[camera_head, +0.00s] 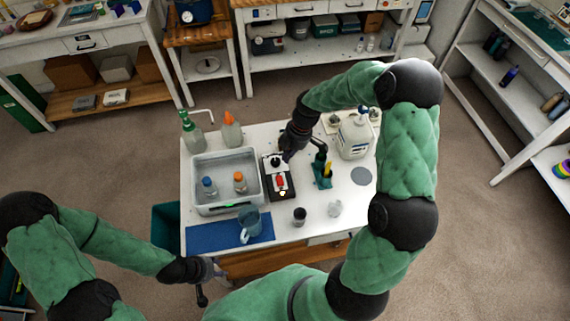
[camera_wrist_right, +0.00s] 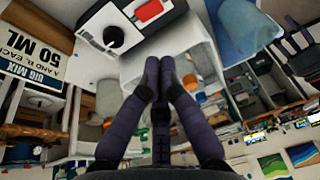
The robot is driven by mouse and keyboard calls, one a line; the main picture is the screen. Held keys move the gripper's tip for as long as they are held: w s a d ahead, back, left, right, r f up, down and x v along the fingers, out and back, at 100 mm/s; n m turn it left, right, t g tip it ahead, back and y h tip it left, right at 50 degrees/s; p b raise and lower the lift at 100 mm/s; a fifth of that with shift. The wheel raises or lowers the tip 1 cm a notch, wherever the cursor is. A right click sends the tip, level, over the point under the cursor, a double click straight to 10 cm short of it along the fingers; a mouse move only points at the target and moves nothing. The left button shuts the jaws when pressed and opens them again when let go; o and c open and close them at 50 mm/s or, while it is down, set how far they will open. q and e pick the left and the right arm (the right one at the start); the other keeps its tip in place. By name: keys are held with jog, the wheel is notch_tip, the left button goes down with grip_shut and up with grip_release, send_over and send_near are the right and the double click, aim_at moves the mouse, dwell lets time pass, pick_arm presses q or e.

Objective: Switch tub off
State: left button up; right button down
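The grey tub (camera_head: 222,183) stands on the left of the white table, with two small orange- and blue-capped bottles inside. Beside its right wall is a control box (camera_head: 268,189) with a red switch (camera_head: 280,183) and a black knob. The right wrist view also shows the red switch (camera_wrist_right: 149,10) and the black knob (camera_wrist_right: 112,37). My right gripper (camera_head: 287,157) is over the far end of the box. In the wrist view its fingers (camera_wrist_right: 160,64) are together with nothing between them. Contact cannot be told. My left gripper (camera_head: 214,276) is low at the table's front left edge; its fingers are unclear.
A blue mat (camera_head: 205,238) with a blue jug (camera_head: 249,227) lies in front of the tub. A teal tool holder (camera_head: 322,177), a white jug (camera_head: 355,138) and small cups (camera_head: 299,216) stand to the right. Two bottles (camera_head: 231,130) stand behind the tub.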

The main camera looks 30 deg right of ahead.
send_near(280, 183)
jog(key=x, duration=0.5)
jog(key=shift+w+a+f+b, duration=0.1)
jog(key=shift+w+a+b, duration=0.1)
jog(key=shift+a+b, duration=0.2)
jog(key=shift+s+f, duration=0.1)
jog(key=shift+f, duration=0.55)
jog(key=shift+s+f+b, duration=0.25)
jog(key=shift+f+b, duration=0.25)
jog(key=shift+b, duration=0.05)
jog(key=shift+a+r, duration=0.1)
jog(key=shift+w, duration=0.15)
